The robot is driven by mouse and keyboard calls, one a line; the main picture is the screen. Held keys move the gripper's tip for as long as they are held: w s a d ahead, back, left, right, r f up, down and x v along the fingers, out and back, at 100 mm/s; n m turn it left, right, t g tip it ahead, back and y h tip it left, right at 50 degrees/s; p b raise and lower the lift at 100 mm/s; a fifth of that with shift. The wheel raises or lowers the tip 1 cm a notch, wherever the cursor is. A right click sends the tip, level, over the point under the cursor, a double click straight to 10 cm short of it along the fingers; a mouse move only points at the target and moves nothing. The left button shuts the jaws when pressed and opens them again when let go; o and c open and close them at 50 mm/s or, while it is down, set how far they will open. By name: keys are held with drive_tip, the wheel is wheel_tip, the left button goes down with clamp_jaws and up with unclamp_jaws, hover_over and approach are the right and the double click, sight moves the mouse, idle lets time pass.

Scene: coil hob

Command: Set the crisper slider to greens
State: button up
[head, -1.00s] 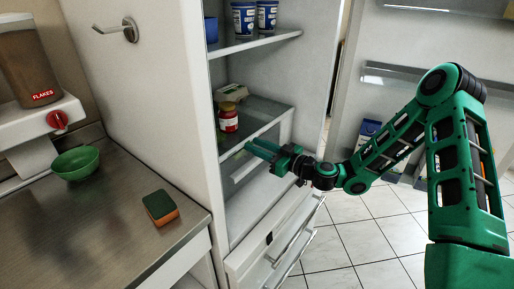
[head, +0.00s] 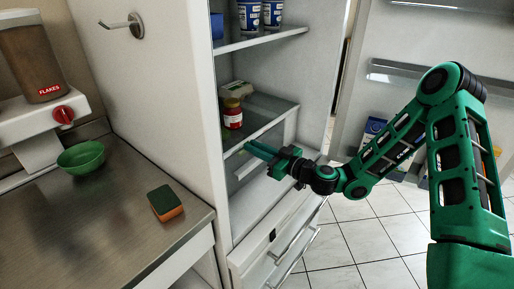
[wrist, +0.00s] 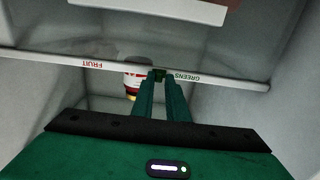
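The crisper rail (wrist: 222,82) is a pale strip across the wrist view, marked FRUIT (wrist: 100,64) on the left and GREENS (wrist: 182,77) on the right, both upside down. The crisper slider (wrist: 159,73) is a small dark green block on this rail, between my fingertips and just left of GREENS. My gripper (wrist: 159,79) appears closed on it, with a narrow gap between the fingers. In the head view my gripper (head: 248,149) reaches into the fridge at the front edge of the glass shelf; the slider is too small to make out there.
A red-labelled jar (head: 232,115) stands on the glass shelf (head: 270,110) just behind the rail. An egg carton (head: 236,90) is behind it. The fridge door stands open at right. A green bowl (head: 81,158) and a sponge (head: 165,204) lie on the counter at left.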

drive_tip(key=shift+o, duration=1.2)
drive_tip(key=v, duration=1)
drive_tip(key=shift+s+d, duration=0.25)
drive_tip(key=shift+d, duration=0.05)
